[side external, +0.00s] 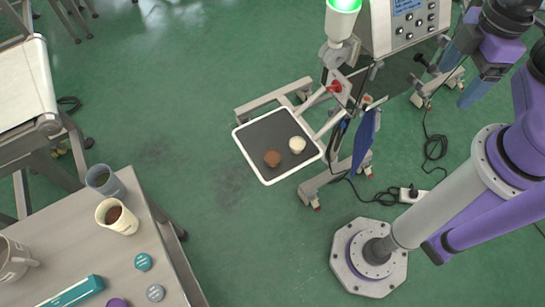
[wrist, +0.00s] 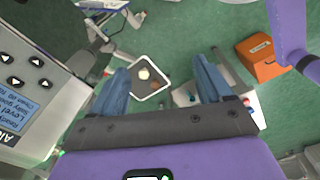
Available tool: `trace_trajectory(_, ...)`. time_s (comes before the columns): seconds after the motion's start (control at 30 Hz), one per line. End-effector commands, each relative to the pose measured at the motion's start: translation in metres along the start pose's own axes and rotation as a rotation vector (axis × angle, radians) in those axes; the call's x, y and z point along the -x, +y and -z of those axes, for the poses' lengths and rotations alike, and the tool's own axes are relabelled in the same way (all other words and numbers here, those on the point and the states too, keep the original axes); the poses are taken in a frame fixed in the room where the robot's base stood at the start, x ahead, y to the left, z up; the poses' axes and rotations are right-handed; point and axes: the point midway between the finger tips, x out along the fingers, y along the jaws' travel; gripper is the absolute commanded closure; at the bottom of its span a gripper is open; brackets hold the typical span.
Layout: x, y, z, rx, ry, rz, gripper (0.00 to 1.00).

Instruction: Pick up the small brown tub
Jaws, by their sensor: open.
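The small brown tub (side external: 272,158) sits on a dark tray with a white rim (side external: 250,151). A cream tub (side external: 298,145) stands close beside it, up and to the right. In the wrist view the brown tub (wrist: 156,84) shows small and far off between the fingers, with the cream tub (wrist: 144,73) at its upper left. My gripper (side external: 461,73) is at the upper right of the side view, high and well away from the tray. Its two blue fingers are apart and empty, and they also show in the wrist view (wrist: 163,72).
The metal detector's display box (side external: 403,22) and a post with a green lamp (side external: 343,8) stand near the tray's upper right. A table (side external: 95,260) at lower left holds cups and lids. An orange box (wrist: 262,60) is on the floor. Green floor lies open left of the tray.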

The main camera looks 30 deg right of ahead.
Motion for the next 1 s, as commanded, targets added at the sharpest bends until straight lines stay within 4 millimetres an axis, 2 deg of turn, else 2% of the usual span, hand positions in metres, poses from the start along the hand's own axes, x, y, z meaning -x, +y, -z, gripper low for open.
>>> trace_trajectory(0.17,-0.003,-0.004,0.007,-0.006,0.004,0.013,0.21)
trace_trajectory(0.27,-0.013,-0.014,0.025,-0.024,0.02,0.045,0.21)
trace_trajectory(0.37,-0.029,-0.031,0.054,-0.066,0.045,0.092,0.21)
trace_trajectory(0.5,-0.058,-0.057,0.096,-0.156,0.087,0.15,0.21)
trace_trajectory(0.7,-0.107,-0.088,0.146,-0.307,0.147,0.182,0.21)
trace_trajectory(0.9,-0.163,-0.106,0.181,-0.464,0.225,0.15,0.21)
trace_trajectory(1.0,-0.192,-0.109,0.192,-0.536,0.274,0.111,0.21)
